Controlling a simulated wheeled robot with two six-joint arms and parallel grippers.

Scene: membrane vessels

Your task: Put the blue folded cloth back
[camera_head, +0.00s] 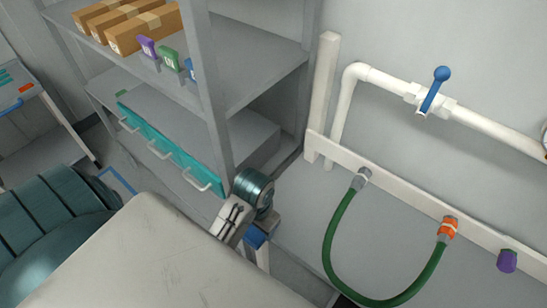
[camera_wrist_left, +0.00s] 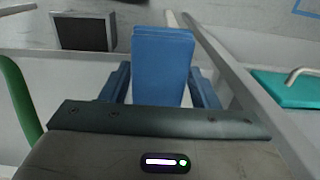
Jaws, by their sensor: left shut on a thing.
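The blue folded cloth (camera_wrist_left: 163,52) stands between the two blue fingers of my left gripper (camera_wrist_left: 161,82) in the left wrist view. The gripper is shut on it, with the cloth sticking out past the fingers. In the head view my left gripper (camera_head: 257,249) shows small beside the right front post of the shelf unit, partly hidden by its own wrist. A small part of the blue cloth (camera_head: 256,238) shows there too. My right gripper is not in view.
A grey shelf unit (camera_head: 257,62) holds cardboard boxes (camera_head: 143,30), small coloured tags and teal drawers (camera_head: 165,148) with white handles. To the right, a green hose (camera_head: 328,245) hangs from a white rail (camera_head: 405,192), below a white pipe with a blue valve handle (camera_head: 433,92).

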